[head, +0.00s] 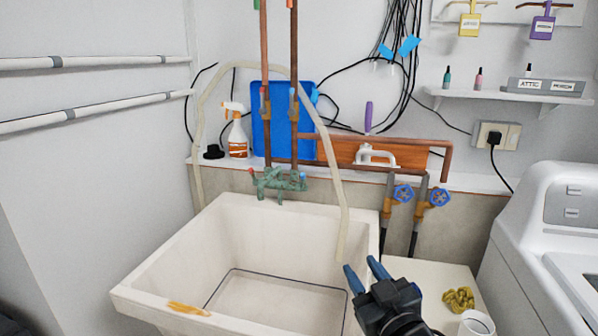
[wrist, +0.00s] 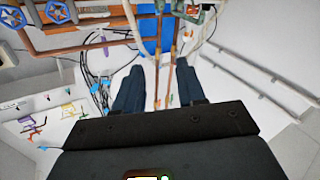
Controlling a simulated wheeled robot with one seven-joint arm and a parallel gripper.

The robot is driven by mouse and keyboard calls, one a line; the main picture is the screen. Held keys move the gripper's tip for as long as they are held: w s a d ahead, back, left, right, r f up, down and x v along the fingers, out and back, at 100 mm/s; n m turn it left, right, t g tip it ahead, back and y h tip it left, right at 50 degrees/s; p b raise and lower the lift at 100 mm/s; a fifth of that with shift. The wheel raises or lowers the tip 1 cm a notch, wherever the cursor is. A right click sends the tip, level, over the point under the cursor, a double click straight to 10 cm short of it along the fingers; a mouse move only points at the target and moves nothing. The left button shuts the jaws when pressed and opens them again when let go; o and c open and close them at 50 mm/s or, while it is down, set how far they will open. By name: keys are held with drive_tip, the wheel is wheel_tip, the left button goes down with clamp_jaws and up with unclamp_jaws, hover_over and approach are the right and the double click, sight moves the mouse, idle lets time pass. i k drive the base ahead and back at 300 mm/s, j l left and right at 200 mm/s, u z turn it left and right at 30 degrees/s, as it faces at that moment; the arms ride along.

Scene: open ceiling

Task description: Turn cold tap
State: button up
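A green, corroded tap fixture (head: 278,183) is mounted on the wall above the back rim of the white sink (head: 160,262). In the wrist view, which is upside down, the fixture (wrist: 193,10) shows at the top edge, partly cut off. My gripper (head: 363,272) is open and empty, over the sink's right side, well to the right and in front of the tap. Its spread fingers also show in the wrist view (wrist: 158,68).
Two blue round valves (head: 403,193) (head: 438,197) sit right of the sink. A pale hose (head: 333,160) hangs down into the sink. A spray bottle (head: 237,132) stands on the back ledge. A white machine (head: 550,235), a yellow cloth (head: 459,299) and a white cup (head: 476,324) are at right.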

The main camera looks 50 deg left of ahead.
sight(305, 186)
drive_tip(key=i+j, duration=0.15)
drive_tip(key=j, duration=0.25)
drive_tip(key=i+j, duration=0.15)
drive_tip(key=j, duration=0.25)
drive_tip(key=i+j, duration=0.15)
drive_tip(key=j, duration=0.25)
drive_tip(key=i+j, duration=0.15)
drive_tip(key=j, duration=0.25)
